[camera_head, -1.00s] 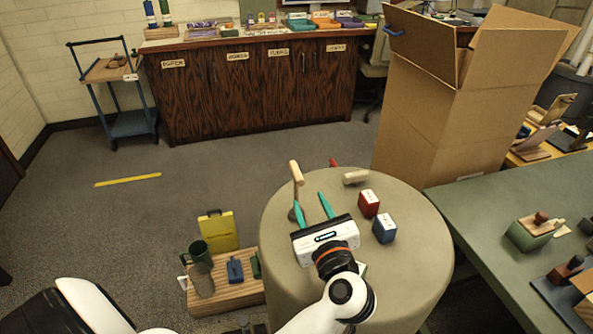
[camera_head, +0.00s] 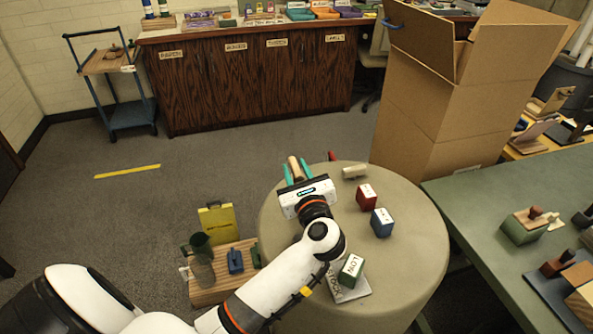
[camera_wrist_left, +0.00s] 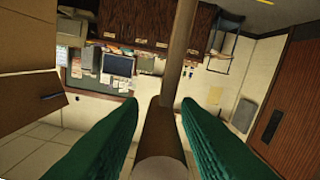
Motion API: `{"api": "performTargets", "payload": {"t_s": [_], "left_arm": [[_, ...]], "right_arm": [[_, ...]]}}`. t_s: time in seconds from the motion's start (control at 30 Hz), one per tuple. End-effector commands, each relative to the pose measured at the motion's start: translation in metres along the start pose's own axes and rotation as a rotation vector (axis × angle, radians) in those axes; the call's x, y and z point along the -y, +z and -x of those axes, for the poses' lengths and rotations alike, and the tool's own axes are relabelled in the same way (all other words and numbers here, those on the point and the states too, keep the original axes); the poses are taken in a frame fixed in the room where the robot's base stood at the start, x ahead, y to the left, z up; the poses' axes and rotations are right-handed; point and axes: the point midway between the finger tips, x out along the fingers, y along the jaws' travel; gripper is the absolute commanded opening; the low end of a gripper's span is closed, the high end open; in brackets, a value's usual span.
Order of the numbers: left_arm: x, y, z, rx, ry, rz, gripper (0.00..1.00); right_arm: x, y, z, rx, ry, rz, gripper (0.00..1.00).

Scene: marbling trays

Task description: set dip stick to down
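The dip stick (camera_head: 293,166) has a light tan wooden end; it stands at the far left part of the round table. My left gripper (camera_head: 296,168) reaches it with its teal fingers, one on each side of the stick. In the left wrist view the brown stick (camera_wrist_left: 162,130) lies between the two green fingers, with a gap visible on each side, so the gripper looks open around it. The stick's lower part is hidden behind the gripper body in the head view. My right gripper is not in view.
The round table (camera_head: 410,245) also holds a red block (camera_head: 366,198), a blue block (camera_head: 381,223), a pale cylinder (camera_head: 355,171) and a green LOW block (camera_head: 350,270). A large cardboard box (camera_head: 430,110) stands behind right. Floor on the left is open.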

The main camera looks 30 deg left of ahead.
Motion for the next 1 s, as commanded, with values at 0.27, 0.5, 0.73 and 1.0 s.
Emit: {"api": "performTargets", "payload": {"t_s": [0.27,0.5,0.73,1.0], "left_arm": [[0.000,0.000,0.000,0.000,0.000,0.000,0.00],[0.002,0.011,0.000,0.000,0.000,0.000,0.00],[0.009,0.046,0.000,0.001,-0.002,0.000,0.00],[0.010,0.048,0.000,-0.001,-0.001,-0.002,0.00]], "right_arm": [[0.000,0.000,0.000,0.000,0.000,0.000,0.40],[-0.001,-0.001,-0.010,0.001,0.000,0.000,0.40],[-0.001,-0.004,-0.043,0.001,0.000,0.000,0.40],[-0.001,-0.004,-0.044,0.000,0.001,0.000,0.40]]}}
